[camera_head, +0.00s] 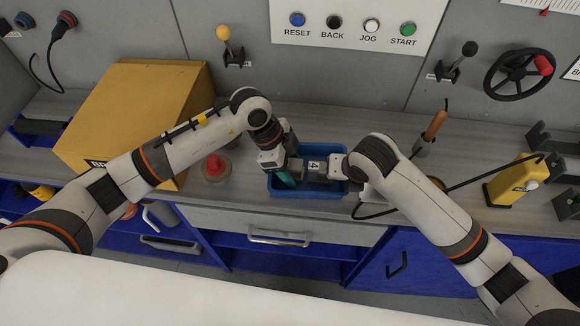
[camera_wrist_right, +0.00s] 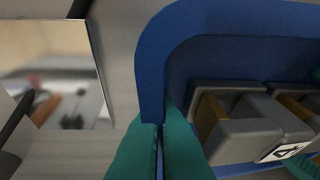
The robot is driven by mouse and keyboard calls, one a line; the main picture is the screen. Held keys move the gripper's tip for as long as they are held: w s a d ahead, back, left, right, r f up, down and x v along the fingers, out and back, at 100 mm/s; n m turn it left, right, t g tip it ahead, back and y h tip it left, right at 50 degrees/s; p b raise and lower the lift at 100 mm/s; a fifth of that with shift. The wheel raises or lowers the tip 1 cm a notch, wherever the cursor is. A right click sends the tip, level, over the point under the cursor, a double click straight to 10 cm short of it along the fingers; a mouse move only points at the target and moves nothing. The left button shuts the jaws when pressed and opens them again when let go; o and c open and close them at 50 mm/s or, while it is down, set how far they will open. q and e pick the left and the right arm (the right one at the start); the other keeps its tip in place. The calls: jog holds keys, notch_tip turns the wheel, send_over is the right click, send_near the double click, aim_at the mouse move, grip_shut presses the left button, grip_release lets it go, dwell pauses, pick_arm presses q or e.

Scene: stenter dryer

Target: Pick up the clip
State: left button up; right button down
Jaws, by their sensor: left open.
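Grey clips lie in a blue bin (camera_head: 308,192) on the bench. One clip (camera_wrist_right: 245,135) shows in the right wrist view with a number label and a tan strip; the label 4 also shows in the head view. My left gripper (camera_head: 288,175) is open over the bin's left part, teal fingers pointing down; finger parts show at the right wrist view's right edge, close to the clips. My right gripper (camera_wrist_right: 160,140) has its teal fingers close together with the bin's blue wall between them. In the head view, its fingertips are hidden by its wrist.
A red button (camera_head: 214,167) and a yellow box (camera_head: 135,115) stand left of the bin. An orange-handled tool (camera_head: 434,125), a yellow bottle (camera_head: 513,183) and a black cable are at right. A control panel (camera_head: 350,25) rises behind. Drawers lie below the bench edge.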

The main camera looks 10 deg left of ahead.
aim_at(290, 163)
pick_arm(q)
jog(key=c, duration=1.2)
notch_tip(290, 163, up, 10)
pick_arm(e)
jog(key=c, duration=1.6)
grip_release()
jog(key=shift+r, duration=0.15)
